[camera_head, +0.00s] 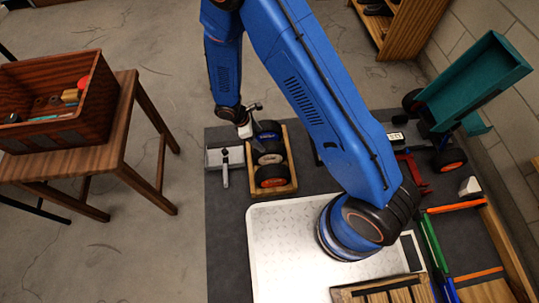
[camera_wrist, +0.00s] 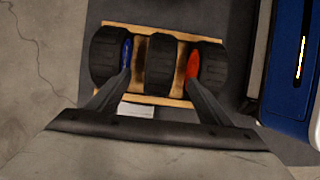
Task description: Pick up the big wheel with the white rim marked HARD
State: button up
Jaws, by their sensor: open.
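A wooden tray (camera_head: 290,160) holds three black wheels in a row. The middle wheel (camera_head: 267,158) has a white rim; its lettering is too small to read. It also shows edge-on in the wrist view (camera_wrist: 161,62). The wheel with the blue rim (camera_wrist: 105,58) is left of it and the wheel with the red-orange rim (camera_wrist: 208,65) is right of it. My gripper (camera_wrist: 159,77) is open, with its fingers on either side of the middle wheel in the picture. I cannot tell whether they touch any wheel.
A grey box-like part (camera_head: 212,157) lies left of the tray on the dark mat. A white plate (camera_head: 270,250) lies in front. A wooden table (camera_head: 110,165) with a tool box (camera_head: 50,85) stands left. A teal-bodied vehicle part (camera_head: 475,80) is at right.

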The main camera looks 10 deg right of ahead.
aim_at(269, 146)
jog(key=x, duration=0.4)
jog(key=shift+d+f, duration=0.15)
jog(key=shift+f, duration=0.1)
jog(key=d+f, duration=0.2)
jog(key=f, duration=0.1)
jog(key=shift+s+d, duration=0.1)
jog(key=shift+d, duration=0.1)
jog(key=shift+x, duration=0.8)
grip_shut()
jog(key=shift+r, duration=0.2)
